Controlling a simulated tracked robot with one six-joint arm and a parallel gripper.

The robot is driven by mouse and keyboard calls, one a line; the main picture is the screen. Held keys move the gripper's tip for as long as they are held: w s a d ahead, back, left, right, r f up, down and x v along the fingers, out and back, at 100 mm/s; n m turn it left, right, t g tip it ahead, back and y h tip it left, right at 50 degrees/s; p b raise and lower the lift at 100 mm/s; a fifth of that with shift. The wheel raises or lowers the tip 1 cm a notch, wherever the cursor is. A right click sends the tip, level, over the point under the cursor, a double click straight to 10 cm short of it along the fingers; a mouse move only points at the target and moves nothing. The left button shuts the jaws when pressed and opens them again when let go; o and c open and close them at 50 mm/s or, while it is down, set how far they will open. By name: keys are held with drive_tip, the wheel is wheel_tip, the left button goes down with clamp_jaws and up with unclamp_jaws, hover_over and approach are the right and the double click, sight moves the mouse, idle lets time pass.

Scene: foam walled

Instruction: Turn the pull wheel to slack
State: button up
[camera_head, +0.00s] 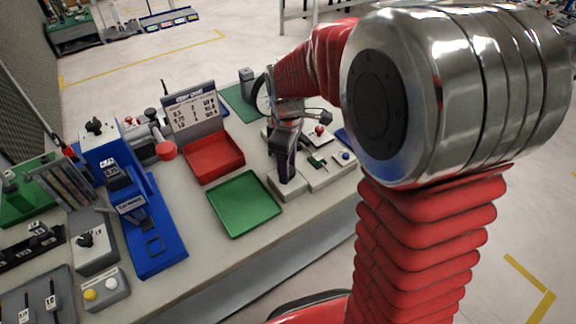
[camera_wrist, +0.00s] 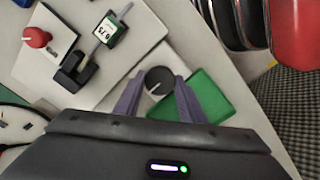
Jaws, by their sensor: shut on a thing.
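The pull wheel (camera_wrist: 160,80), a dark round knob with a short pale mark at its lower left, shows in the wrist view. My gripper (camera_wrist: 157,90) has its two purple fingers shut on it, one on each side. In the head view my gripper (camera_head: 286,174) points down over a small grey box (camera_head: 290,190) at the front right of the bench, and the wheel is hidden behind the fingers. I cannot read any slack marking beside the wheel.
A green tray (camera_head: 243,205) lies close to the left of the grey box, with a red bin (camera_head: 213,157) behind it. A black clamp (camera_wrist: 75,70), a green-edged tag (camera_wrist: 110,30) and a red knob (camera_wrist: 37,38) stand nearby. A blue machine (camera_head: 150,225) stands farther left.

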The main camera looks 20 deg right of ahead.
drive_tip(key=shift+w+r, duration=0.1)
idle(0.3)
drive_tip(key=o, duration=1)
drive_tip(key=shift+o, duration=0.2)
wheel_tip(320, 180, up, 14)
drive_tip(key=shift+f, duration=0.2)
